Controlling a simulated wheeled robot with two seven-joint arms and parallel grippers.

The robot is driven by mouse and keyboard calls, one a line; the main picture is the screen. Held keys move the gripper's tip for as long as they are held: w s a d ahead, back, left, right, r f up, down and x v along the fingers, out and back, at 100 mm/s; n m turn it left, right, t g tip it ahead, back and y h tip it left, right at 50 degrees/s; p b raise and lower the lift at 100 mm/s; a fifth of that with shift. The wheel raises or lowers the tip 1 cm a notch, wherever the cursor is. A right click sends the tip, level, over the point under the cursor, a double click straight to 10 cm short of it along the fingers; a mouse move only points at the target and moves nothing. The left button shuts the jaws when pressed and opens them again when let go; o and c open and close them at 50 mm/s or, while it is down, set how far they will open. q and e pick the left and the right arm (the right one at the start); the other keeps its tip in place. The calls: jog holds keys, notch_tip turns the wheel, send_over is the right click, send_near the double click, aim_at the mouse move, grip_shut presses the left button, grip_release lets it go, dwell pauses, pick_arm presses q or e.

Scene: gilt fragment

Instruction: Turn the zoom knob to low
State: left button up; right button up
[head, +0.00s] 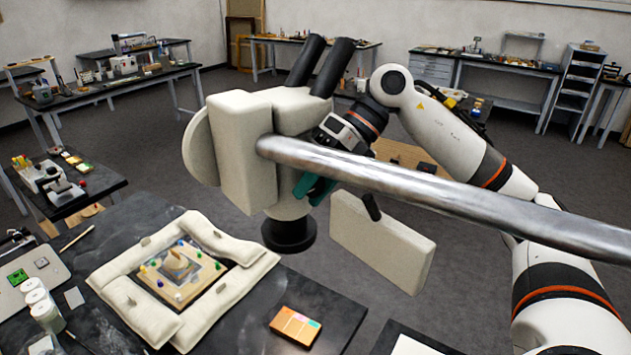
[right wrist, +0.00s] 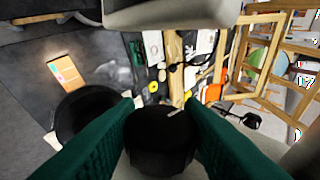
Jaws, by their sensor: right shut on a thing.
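The stereo microscope (head: 240,150) has a cream body, two black eyepieces and a black objective (head: 288,233) and hangs on a thick metal boom (head: 400,185). My right gripper (head: 310,187) is at the right side of its body, partly behind the boom. In the right wrist view, the green fingers of this gripper (right wrist: 160,106) are shut on the black zoom knob (right wrist: 160,145), one on each side. A short pale mark shows near the knob's upper right edge. The head view does not show the knob clearly. My left gripper is not in view.
Below the microscope, a gilt fragment (head: 177,265) lies on a board ringed by cream padded cushions (head: 130,298). An orange card (head: 296,327) lies on the dark table (head: 235,330). White jars (head: 45,310) stand at left. A cream panel (head: 380,240) hangs right of the objective.

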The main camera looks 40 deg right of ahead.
jog(key=o, duration=1)
jog(key=shift+c, duration=0.2)
jog(key=b+v, duration=0.1)
jog(key=v, duration=1.1)
jog(key=shift+b, duration=0.35)
jog(key=shift+f, duration=0.1)
